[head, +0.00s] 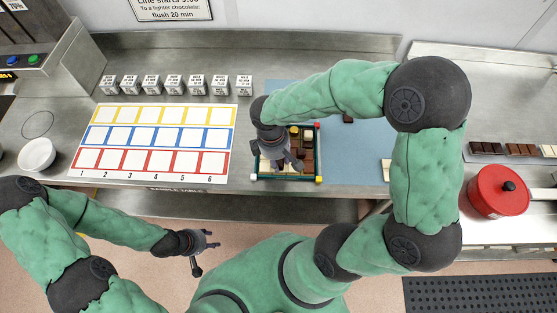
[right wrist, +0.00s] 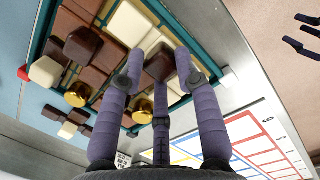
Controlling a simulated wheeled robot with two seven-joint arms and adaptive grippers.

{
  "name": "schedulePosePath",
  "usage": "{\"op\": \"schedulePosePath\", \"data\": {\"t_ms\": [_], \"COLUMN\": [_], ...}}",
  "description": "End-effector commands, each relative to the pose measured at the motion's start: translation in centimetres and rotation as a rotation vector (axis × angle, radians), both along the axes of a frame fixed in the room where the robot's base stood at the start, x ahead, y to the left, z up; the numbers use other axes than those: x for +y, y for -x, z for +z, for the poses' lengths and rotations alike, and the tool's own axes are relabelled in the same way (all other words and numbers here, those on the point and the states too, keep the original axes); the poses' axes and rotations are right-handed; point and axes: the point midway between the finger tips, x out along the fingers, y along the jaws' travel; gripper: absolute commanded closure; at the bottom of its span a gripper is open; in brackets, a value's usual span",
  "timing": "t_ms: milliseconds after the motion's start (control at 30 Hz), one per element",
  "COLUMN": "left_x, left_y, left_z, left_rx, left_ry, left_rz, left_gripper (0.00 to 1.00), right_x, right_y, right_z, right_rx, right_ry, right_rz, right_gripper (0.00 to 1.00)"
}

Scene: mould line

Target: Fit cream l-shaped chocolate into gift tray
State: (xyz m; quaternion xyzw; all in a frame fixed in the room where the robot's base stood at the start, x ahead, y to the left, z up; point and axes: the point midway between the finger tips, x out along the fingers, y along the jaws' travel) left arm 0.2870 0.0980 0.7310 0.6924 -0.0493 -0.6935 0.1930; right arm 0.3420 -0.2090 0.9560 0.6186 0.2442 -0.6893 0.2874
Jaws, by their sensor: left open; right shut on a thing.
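The gift tray (head: 319,158), with a dark green rim, lies on the counter and holds brown and cream pieces and gold balls. My right gripper (head: 287,166) is over its near left part. In the right wrist view its fingers (right wrist: 160,68) are closed around a piece at the tray. Cream surfaces (right wrist: 130,23) show beside and behind the fingertips, and a dark brown block (right wrist: 158,62) shows between them. The cream l-shaped chocolate's full outline is hidden, and I cannot tell whether it is seated. My left gripper (head: 207,243) is open and empty, in front of the counter.
A blue mat (head: 350,150) lies under and right of the tray, with a dark piece (head: 347,118) and a cream piece (head: 386,170). A numbered colour chart (head: 152,141) lies left, with several white cubes (head: 175,84) behind. A red pot (head: 497,192) stands far right.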

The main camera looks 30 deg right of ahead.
Motion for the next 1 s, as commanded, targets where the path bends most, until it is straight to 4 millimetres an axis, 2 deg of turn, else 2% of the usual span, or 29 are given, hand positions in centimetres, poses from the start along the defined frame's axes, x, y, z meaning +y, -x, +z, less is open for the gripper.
{"op": "schedulePosePath", "data": {"t_ms": [333, 367, 400, 433, 833, 1000], "left_x": [0.0, 0.0, 0.0, 0.0, 0.0, 0.0], "left_y": [0.0, 0.0, 0.0, 0.0, 0.0, 0.0], "left_z": [-0.2, -0.2, -0.1, -0.1, 0.1, 0.8], "left_rx": [0.0, 0.0, 0.0, 0.0, 0.0, 0.0], "left_ry": [0.0, 0.0, 0.0, 0.0, 0.0, 0.0], "left_rz": [0.0, 0.0, 0.0, 0.0, 0.0, 0.0], "left_gripper": [0.56, 0.56, 0.56, 0.56, 0.56, 0.56], "right_x": [0.0, 0.0, 0.0, 0.0, 0.0, 0.2], "right_y": [0.0, 0.0, 0.0, 0.0, 0.0, -0.2], "right_z": [-0.3, -0.3, -0.2, -0.2, 0.1, 2.3], "right_rx": [-0.001, -0.001, -0.001, -0.001, -0.001, -0.005], "right_ry": [0.0, 0.0, 0.0, 0.0, 0.0, 0.001], "right_rz": [0.0, 0.0, 0.0, 0.0, 0.0, 0.002], "right_gripper": [1.0, 0.61, 0.5, 0.43, 0.43, 0.43]}}
